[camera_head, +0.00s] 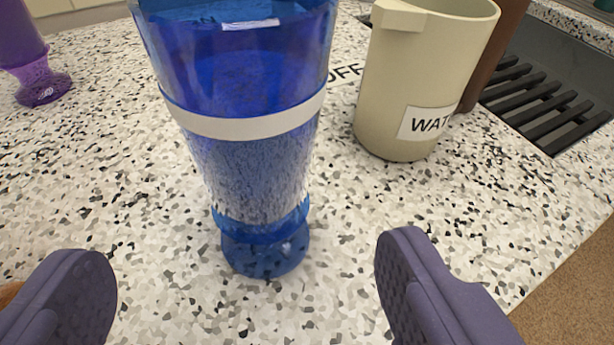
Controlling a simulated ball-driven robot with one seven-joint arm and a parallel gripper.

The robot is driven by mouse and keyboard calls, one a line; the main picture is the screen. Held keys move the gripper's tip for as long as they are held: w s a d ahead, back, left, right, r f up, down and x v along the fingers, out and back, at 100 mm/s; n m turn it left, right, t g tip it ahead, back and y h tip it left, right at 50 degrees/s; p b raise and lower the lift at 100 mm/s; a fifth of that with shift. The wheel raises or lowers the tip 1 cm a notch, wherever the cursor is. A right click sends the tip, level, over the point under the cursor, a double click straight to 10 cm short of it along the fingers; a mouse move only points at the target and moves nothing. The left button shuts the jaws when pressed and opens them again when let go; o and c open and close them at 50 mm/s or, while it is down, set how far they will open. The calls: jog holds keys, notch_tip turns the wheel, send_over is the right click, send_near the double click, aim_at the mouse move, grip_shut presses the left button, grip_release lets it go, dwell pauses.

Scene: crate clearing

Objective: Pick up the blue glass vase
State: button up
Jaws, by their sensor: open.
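The blue glass vase (248,165) stands upright on a speckled countertop (110,200), in the upper middle of the view. It is clear blue, wide at the top, with a pale band around it and a narrow foot. Its top edge is partly cut off by the frame. My gripper (235,290) is open and empty in the foreground. Its two purple-grey fingers are apart, one at the lower left and one at the lower right. The vase stands beyond the fingertips, with its foot showing in the gap between them.
A beige jug (415,75) with a label starting "WAT" stands right of the vase, with a brown object (492,55) behind it. A black slatted grate (545,105) lies further right. A purple glass object (35,60) stands at upper left. The counter edge runs along the lower right.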

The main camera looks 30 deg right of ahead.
aim_at(254, 201)
jog(key=b+x, duration=0.3)
jog(key=x, duration=0.4)
jog(key=shift+f, duration=0.25)
jog(key=shift+s+r, duration=0.1)
jog(key=shift+r, duration=0.05)
jog(key=c, duration=1.4)
jog(key=shift+r, duration=0.1)
